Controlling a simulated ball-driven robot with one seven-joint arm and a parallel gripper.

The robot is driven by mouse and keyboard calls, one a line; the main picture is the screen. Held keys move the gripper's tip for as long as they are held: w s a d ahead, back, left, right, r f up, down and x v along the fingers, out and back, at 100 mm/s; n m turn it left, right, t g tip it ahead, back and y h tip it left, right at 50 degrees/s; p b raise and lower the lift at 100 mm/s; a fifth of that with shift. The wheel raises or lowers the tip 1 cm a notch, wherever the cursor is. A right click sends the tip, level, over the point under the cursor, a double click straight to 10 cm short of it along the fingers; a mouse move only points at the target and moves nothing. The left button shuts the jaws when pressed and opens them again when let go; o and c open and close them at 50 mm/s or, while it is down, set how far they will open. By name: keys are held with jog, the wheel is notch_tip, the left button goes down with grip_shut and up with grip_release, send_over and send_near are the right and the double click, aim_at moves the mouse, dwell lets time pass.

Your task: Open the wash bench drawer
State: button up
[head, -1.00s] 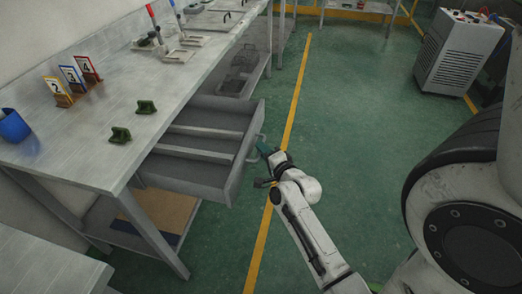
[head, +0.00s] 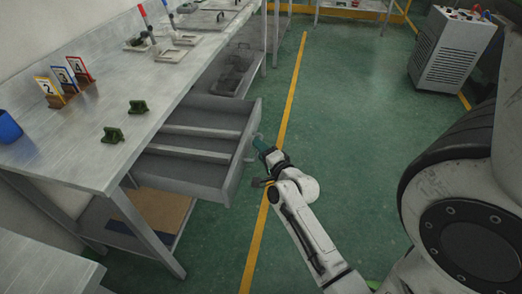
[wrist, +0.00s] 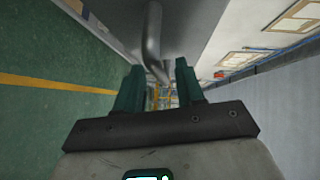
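The wash bench drawer (head: 214,180) is a grey metal drawer under the bench top. It stands pulled well out, with its inside and cross dividers showing. Its bar handle (head: 254,149) is on the front face. My gripper (head: 262,145) is at the handle, on the aisle side of the drawer front. In the wrist view the two teal fingers (wrist: 159,82) are apart. The curved handle (wrist: 152,40) runs down towards the gap between them. I cannot tell whether a finger touches it.
The bench top (head: 75,150) carries number signs (head: 63,77), green blocks (head: 113,134) and a blue cup (head: 9,127). A lower shelf (head: 98,212) is below. The green floor with a yellow line (head: 291,90) is clear right of the drawer. A grey cabinet (head: 450,50) stands far right.

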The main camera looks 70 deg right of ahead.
jog(key=v, duration=1.1)
dwell(0.5)
